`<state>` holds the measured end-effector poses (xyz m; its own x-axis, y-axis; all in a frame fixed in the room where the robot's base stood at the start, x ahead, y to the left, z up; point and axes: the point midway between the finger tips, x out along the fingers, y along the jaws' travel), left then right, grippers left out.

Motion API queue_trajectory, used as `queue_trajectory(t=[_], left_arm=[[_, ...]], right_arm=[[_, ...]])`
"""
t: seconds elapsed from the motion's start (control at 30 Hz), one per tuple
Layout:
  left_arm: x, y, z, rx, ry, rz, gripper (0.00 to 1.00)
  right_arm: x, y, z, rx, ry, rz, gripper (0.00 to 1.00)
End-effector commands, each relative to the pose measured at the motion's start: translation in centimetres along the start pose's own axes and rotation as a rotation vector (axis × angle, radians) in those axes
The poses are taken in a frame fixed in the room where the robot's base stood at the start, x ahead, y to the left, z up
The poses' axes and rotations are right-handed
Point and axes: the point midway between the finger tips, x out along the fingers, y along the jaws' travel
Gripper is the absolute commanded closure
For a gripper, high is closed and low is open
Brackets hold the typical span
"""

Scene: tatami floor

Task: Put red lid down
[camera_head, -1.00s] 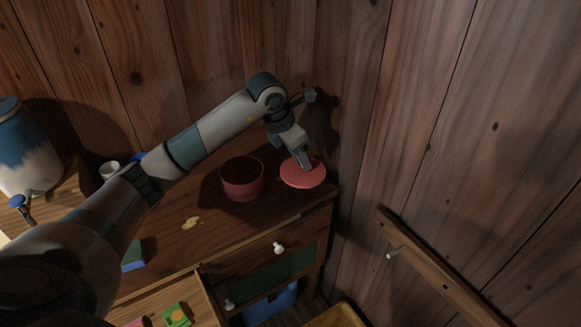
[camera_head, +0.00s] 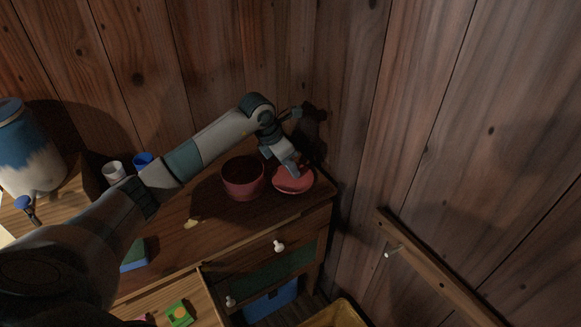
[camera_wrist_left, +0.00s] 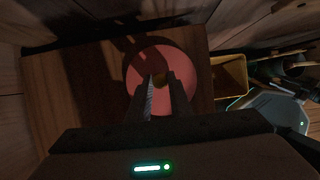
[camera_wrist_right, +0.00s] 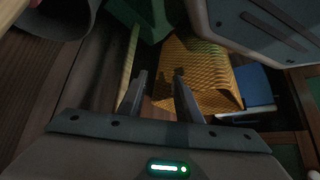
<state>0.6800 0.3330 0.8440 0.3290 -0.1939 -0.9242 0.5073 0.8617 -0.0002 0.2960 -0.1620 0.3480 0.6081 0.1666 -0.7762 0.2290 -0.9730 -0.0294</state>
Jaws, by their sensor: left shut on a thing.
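The red lid (camera_head: 300,186) is a flat round disc at the right end of the wooden cabinet top, just right of the red bowl (camera_head: 243,181). My left gripper (camera_head: 292,173) comes down on it from above and is shut on it. In the left wrist view the lid (camera_wrist_left: 187,67) lies under and around the fingertips (camera_wrist_left: 160,82), over the wooden top. I cannot tell whether its underside touches the wood. My right gripper (camera_wrist_right: 158,80) shows only in the right wrist view, with its fingers apart and nothing between them.
The wooden wall stands close behind and right of the lid. A white cup (camera_head: 113,171), a blue cup (camera_head: 143,159) and a blue-and-white jug (camera_head: 27,150) stand left. An open drawer (camera_head: 205,300) juts out in front. A yellow basket (camera_head: 338,314) is below right.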

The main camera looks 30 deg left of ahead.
Motion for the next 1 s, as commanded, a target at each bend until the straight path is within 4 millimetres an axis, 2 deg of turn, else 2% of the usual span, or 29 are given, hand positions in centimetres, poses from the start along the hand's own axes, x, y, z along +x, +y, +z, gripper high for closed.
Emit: queue_trajectory(t=[0.1,0.5,0.53,0.6,1.0], left_arm=[[0.67,0.0,-0.29,-0.002,0.0,0.0,1.0],[1.16,0.02,-0.48,0.0,0.0,0.001,1.0],[1.08,0.02,-0.45,0.0,0.0,0.001,0.77],[1.03,0.01,-0.43,0.0,0.0,0.001,0.63],[0.83,0.0,-0.34,0.0,0.0,0.001,0.63]], right_arm=[[-0.21,-0.07,-0.08,-0.001,0.007,-0.001,0.69],[0.1,0.08,0.14,-0.001,0.0,0.001,0.69],[0.02,0.13,0.05,-0.001,-0.003,0.001,0.69],[-0.02,0.22,0.0,-0.001,-0.004,0.002,0.69],[-0.19,0.3,-0.1,-0.002,0.001,0.003,0.69]])
